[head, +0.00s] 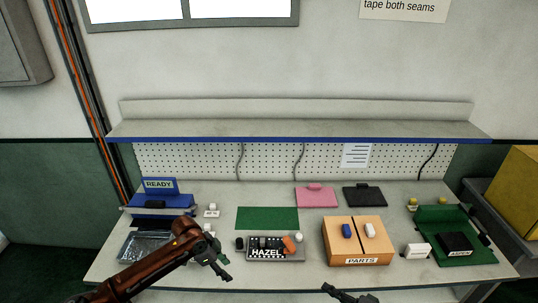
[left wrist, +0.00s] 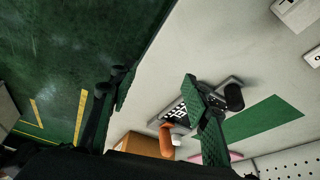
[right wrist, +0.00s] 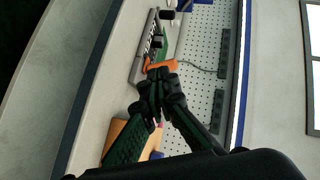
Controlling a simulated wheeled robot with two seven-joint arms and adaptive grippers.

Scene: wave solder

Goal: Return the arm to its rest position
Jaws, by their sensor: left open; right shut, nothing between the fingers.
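My left arm (head: 150,264) reaches in from the lower left of the head view. Its gripper (head: 222,266) is above the bench near the front, left of the HAZEL-labelled fixture (head: 262,256). In the left wrist view the left gripper (left wrist: 158,95) has its fingers wide apart with nothing between them. My right gripper (head: 347,294) shows at the bottom edge of the head view, in front of the PARTS box. In the right wrist view the right gripper's fingertips (right wrist: 155,85) are together and hold nothing.
The PARTS box (head: 342,253) carries a blue and a white piece. A green mat (head: 267,218), pink board (head: 316,197) and black board (head: 364,196) lie behind. The READY stand (head: 160,186) is at the left, a green tray (head: 485,257) at the right. A shelf (head: 300,128) runs overhead.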

